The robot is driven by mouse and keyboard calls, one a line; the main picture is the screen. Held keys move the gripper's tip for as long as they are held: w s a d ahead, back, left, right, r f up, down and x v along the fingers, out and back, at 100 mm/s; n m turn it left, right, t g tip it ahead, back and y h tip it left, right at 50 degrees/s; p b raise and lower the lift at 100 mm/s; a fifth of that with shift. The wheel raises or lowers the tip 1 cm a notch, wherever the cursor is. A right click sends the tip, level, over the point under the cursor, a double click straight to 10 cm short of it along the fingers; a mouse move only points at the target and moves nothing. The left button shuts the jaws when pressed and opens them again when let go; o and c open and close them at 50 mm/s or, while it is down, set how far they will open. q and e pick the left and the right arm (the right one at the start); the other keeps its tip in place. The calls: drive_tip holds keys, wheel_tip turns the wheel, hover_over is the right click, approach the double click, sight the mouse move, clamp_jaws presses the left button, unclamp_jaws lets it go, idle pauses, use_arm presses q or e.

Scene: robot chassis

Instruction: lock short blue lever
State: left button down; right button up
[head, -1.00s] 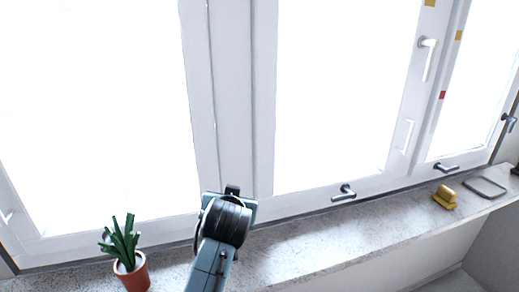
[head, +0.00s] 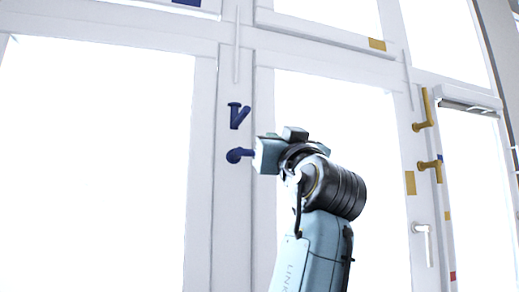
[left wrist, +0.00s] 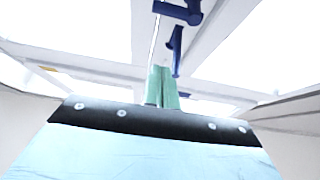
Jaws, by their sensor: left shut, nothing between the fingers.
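Two blue levers are on the white window frame post. The upper blue lever (head: 238,115) has its handle slanting. The lower blue lever (head: 238,155) has a round base and a handle running right, its end hidden behind my left gripper (head: 266,155). I cannot tell for certain which is the short one. In the left wrist view, two blue levers (left wrist: 180,12) (left wrist: 176,50) show above the green fingers of my left gripper (left wrist: 162,88). These fingers are together with nothing between them; contact with a lever cannot be told. My right gripper is out of view.
Yellow levers (head: 424,108) (head: 430,165) and a white handle (head: 425,243) are on the frame post to the right. Coloured patches, such as a yellow one (head: 410,183), mark the frames. Bright window panes fill both sides.

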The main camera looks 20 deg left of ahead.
use_arm(q)
wheel_tip(320, 180, up, 5)
drive_tip(key=p, duration=0.5)
hover_over(247, 155)
drive_tip(key=s+d, duration=0.2)
drive_tip(key=d, duration=0.2)
drive_tip(key=shift+w+a+f, duration=0.15)
drive_tip(key=shift+w+f, duration=0.05)
drive_tip(key=shift+f, duration=0.45)
drive_tip(key=shift+w+a+f, duration=0.15)
drive_tip(key=shift+w+f, duration=0.1)
drive_tip(key=shift+f, duration=0.45)
drive_tip(key=shift+w+a+f, duration=0.15)
drive_tip(key=shift+w+f, duration=0.05)
drive_tip(key=shift+f, duration=0.45)
drive_tip(key=shift+w, duration=0.1)
